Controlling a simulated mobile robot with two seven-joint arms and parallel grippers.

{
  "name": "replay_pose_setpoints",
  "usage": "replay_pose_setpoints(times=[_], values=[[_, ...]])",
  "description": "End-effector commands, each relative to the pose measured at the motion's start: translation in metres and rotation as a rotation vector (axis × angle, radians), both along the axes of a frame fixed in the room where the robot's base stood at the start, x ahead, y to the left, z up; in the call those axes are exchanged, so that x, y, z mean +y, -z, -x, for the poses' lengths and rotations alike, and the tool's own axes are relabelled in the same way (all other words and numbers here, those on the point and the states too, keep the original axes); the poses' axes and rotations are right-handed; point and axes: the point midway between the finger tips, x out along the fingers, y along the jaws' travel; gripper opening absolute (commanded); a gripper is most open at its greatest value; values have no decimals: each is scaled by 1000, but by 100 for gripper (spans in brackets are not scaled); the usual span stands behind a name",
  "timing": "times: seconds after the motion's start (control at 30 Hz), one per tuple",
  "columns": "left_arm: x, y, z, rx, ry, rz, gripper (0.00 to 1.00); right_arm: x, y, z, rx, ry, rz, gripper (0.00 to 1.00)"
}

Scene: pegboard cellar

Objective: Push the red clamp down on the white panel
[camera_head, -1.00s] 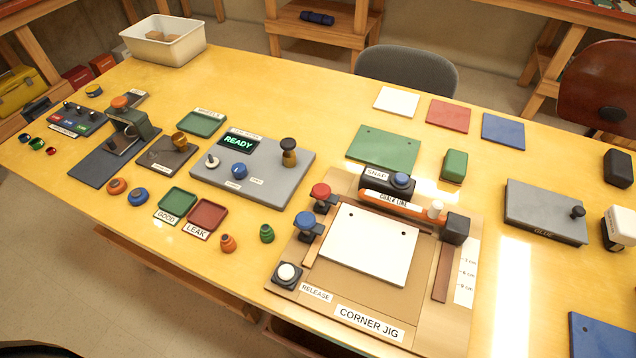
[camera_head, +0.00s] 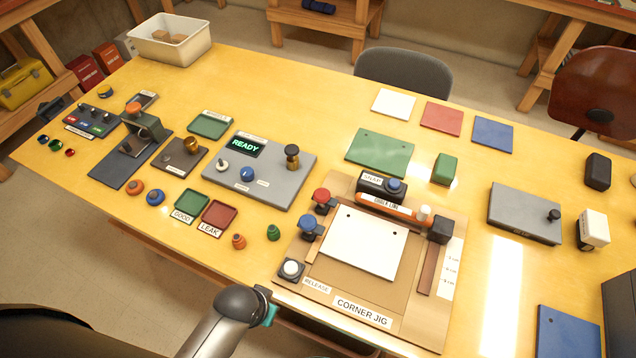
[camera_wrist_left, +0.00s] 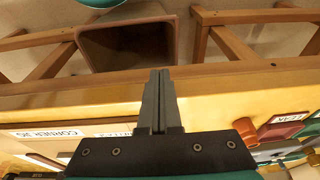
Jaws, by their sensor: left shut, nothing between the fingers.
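The white panel (camera_head: 362,243) lies flat in the wooden corner jig (camera_head: 412,303) at the table's front. The red clamp (camera_head: 321,197) stands at the panel's upper left corner, its round red knob raised on a dark post. A blue clamp (camera_head: 308,224) stands just below it along the left side. My left arm comes in at the bottom of the head view, near the table's front edge, below and left of the jig; its fingers are hidden there. In the left wrist view my left gripper (camera_wrist_left: 159,76) is shut and empty. My right gripper is not in view.
A white release button (camera_head: 290,268) sits at the jig's front left corner. An orange bar with a black snap block (camera_head: 383,186) runs along the jig's back. A grey station (camera_head: 283,178) and small trays lie left.

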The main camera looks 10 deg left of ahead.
Motion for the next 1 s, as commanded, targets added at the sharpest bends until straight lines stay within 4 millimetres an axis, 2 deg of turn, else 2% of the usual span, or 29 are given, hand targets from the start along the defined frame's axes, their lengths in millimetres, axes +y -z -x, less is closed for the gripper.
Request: replay_pose_setpoints(times=[0.03, 0.17, 0.23, 0.3, 0.4, 0.53, 0.6, 0.7, 1.0], values=[[0, -20, -4, -10, -1, 1, 0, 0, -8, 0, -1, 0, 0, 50], [-1, -59, -15, -34, -3, 2, 0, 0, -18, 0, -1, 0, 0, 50], [-5, -95, -43, -111, 0, 5, 0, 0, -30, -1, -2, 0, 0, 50], [-12, -123, -79, -213, 2, 19, 0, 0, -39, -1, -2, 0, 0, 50], [-23, -160, -119, -340, 5, 48, 0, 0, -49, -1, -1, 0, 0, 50], [-37, -201, -154, -463, 14, 89, 0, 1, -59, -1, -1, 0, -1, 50], [-42, -215, -165, -504, 16, 106, 0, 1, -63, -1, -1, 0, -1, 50], [-46, -226, -173, -535, 17, 124, 0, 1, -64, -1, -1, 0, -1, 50], [-48, -227, -175, -543, 17, 128, 0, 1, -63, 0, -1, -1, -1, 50]])
